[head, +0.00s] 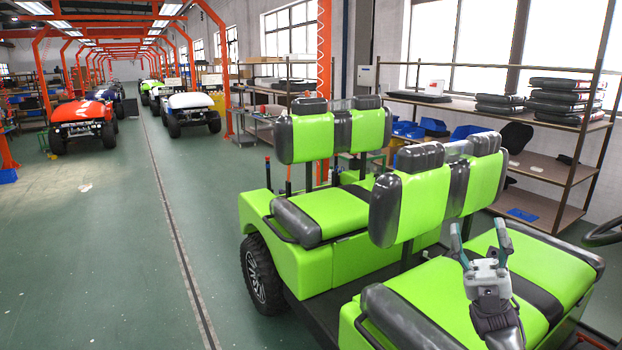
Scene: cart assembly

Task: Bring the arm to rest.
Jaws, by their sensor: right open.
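My right gripper (478,238) is in the lower right of the head view. Its two fingers point up and stand apart, with nothing between them. It shows in front of the green and black front seat cushion (430,290) of a green cart (330,262). I cannot tell whether it touches the seat. My left gripper is not in view.
The cart's seat backs (400,208) rise just behind my right gripper. A steering wheel (603,232) shows at the right edge. Shelves (540,208) with bins and black pads line the right wall. Open green floor (110,250) lies to the left, with other carts (190,106) far back.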

